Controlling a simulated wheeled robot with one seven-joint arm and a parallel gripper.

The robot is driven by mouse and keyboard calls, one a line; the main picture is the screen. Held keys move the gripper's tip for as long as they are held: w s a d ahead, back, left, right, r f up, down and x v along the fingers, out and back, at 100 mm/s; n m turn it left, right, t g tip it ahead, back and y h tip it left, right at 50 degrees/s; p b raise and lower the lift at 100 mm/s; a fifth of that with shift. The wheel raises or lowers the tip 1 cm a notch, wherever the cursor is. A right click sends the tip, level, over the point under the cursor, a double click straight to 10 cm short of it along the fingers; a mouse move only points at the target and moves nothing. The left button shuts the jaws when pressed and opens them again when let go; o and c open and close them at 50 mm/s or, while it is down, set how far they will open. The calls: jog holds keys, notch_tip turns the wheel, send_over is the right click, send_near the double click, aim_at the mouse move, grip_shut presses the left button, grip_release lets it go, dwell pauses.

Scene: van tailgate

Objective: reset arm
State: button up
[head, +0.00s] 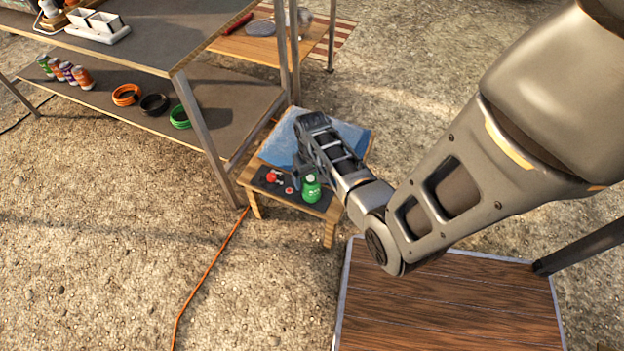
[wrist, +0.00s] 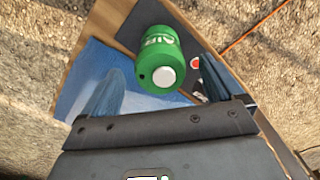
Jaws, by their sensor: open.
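My gripper (head: 301,160) is over a small wooden stool (head: 329,231) in the head view, with my arm reaching in from the right. In the wrist view, my open gripper (wrist: 161,66) has its two fingers apart. The green bottle (head: 311,190) also shows at the stool's front in the head view. Nothing is clearly held.
A blue cloth (head: 345,138) and small red items (head: 272,176) lie on the stool. A metal-legged shelf (head: 215,98) with cans and cable rings stands at left. An orange cord (head: 208,272) crosses the gravel. A wooden deck (head: 450,310) is at lower right.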

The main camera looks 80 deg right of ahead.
jog(key=shift+r+p, duration=0.35)
jog(key=shift+r, duration=1.45)
jog(key=s+a+r+n+t+h+p, duration=0.25)
jog(key=a+r, duration=0.25)
jog(key=a, duration=0.5)
jog(key=s+a+r+n+t+h+p, duration=0.1)
jog(key=a+r+n+t+p, duration=0.2)
jog(key=a+r, duration=0.45)
jog(key=s+a+r+n+t+y+p, duration=0.1)
jog(key=a+r, duration=0.4)
jog(key=r, duration=0.5)
jog(key=s+a+r+n+t+y+p, duration=0.1)
jog(key=s+a+r+n+t, duration=0.1)
jog(key=r, duration=0.9)
jog(key=s+a+r+n+t+y+p, duration=0.1)
jog(key=s+a+r+n+t, duration=0.1)
jog(key=a+r+t, duration=0.4)
notch_tip(320, 180, up, 5)
jog(key=shift+s+a+f+p, duration=0.2)
jog(key=shift+s+a+p, duration=0.15)
jog(key=shift+s+a, duration=0.45)
jog(key=shift+y, duration=0.25)
jog(key=shift+c, duration=0.4)
